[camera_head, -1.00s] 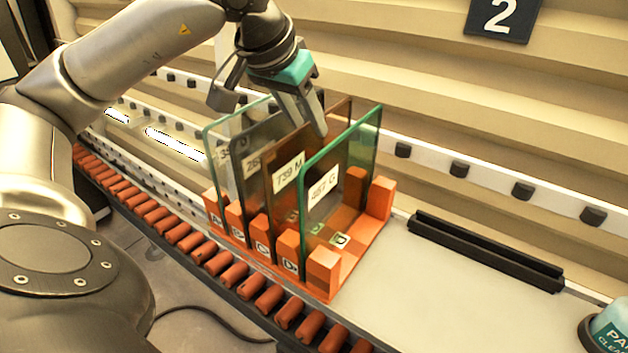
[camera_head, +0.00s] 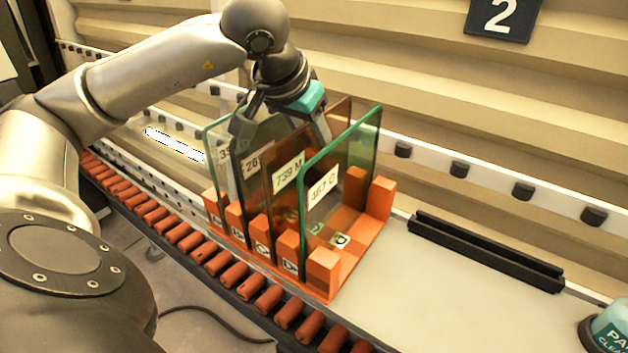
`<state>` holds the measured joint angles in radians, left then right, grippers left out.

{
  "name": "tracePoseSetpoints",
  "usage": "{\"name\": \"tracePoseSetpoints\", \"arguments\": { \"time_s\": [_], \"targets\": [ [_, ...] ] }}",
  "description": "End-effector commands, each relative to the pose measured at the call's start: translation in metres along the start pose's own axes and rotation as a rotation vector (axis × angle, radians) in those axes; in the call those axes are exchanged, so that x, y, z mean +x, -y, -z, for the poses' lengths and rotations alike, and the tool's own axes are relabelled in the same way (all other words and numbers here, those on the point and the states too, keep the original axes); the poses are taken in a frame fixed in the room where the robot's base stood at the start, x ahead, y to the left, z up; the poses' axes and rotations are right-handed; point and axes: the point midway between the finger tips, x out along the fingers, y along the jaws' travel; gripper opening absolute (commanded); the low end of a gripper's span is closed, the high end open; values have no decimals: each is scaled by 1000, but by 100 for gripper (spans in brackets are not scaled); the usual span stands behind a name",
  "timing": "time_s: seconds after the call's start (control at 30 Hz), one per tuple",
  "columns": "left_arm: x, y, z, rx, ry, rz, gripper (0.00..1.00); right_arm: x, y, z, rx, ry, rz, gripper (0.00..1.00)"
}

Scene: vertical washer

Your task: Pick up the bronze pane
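The bronze pane (camera_head: 285,205) stands upright in an orange rack (camera_head: 375,235), third from the left, with a white label reading about "739 M". A green-edged pane (camera_head: 333,215) stands to its right. A grey pane (camera_head: 255,180) and a clear pane (camera_head: 222,170) stand to its left. My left gripper (camera_head: 283,122) is open at the top edges of the panes. One finger is at the left near the grey and clear panes. The other is at the right, near the bronze pane's top and the green-edged pane. Exact finger depth is unclear. My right gripper is out of view.
Orange rollers (camera_head: 190,242) run along the front of the rack. A black slotted bar (camera_head: 485,252) lies on the pale surface to the right. A teal-labelled container (camera_head: 608,328) is at the bottom right corner. The surface between rack and bar is clear.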

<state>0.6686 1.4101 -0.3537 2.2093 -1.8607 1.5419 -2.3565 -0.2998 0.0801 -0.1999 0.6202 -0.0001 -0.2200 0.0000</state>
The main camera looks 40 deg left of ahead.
Motion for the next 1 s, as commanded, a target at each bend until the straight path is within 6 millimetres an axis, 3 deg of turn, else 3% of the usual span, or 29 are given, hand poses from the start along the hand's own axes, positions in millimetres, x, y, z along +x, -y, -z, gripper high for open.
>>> {"name": "tracePoseSetpoints", "arguments": {
  "time_s": [0.33,0.7,1.0],
  "targets": [
    [1,0,-1,0,0,0,42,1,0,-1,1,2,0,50],
    [1,0,-1,0,0,0,2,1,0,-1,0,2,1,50],
    [1,0,-1,0,0,0,0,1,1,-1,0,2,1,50]
  ]
}}
